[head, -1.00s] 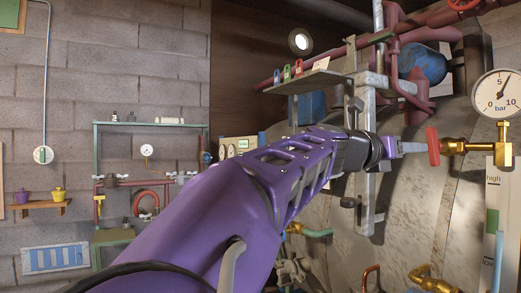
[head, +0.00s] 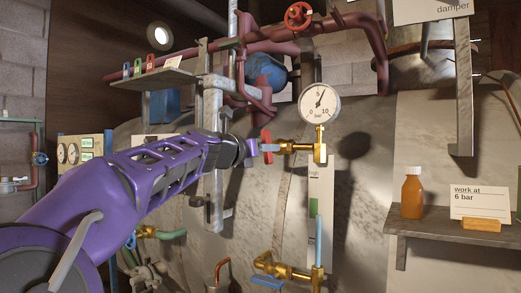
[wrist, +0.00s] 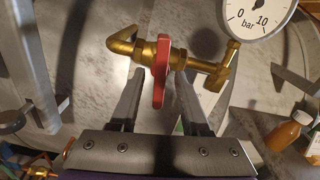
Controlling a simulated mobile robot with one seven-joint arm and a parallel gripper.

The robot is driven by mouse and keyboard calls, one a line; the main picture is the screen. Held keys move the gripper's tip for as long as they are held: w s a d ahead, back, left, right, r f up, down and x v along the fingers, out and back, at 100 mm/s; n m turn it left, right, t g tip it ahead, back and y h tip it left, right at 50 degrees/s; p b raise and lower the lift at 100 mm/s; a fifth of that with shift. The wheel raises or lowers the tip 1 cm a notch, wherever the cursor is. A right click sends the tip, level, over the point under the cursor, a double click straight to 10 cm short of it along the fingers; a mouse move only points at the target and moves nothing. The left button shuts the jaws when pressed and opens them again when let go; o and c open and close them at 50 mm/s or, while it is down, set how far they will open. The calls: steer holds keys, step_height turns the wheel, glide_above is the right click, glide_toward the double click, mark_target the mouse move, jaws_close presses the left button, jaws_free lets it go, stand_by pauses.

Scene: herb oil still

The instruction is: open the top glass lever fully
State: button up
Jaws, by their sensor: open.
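The top glass lever (head: 266,141) is a red handle on a brass valve (head: 298,147) below the pressure gauge. It stands upright in the head view, across the line of the brass pipe. My gripper (head: 256,147) reaches it from the left. In the wrist view, my gripper (wrist: 160,98) is open, with one finger on each side of the red lever (wrist: 161,70). I see a gap to the fingers there; whether either touches it I cannot tell. The glass tube (head: 318,238) runs down below the valve beside a board marked "high".
A pressure gauge (head: 319,103) sits just above the valve. A grey metal upright (head: 212,115) stands close by my wrist. A lower brass valve with a blue lever (head: 267,282) is below. A shelf (head: 450,239) with an amber bottle (head: 412,193) is at right.

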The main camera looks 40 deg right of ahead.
jaws_close()
stand_by(0.6)
steer(key=shift+s+r+n+p, duration=0.15)
steer(key=shift+n+p, duration=1.95)
steer(key=shift+n, duration=2.05)
steer(key=shift+r+n+p, duration=0.1)
steer(key=shift+n+p, duration=2)
steer(key=shift+n, duration=2.05)
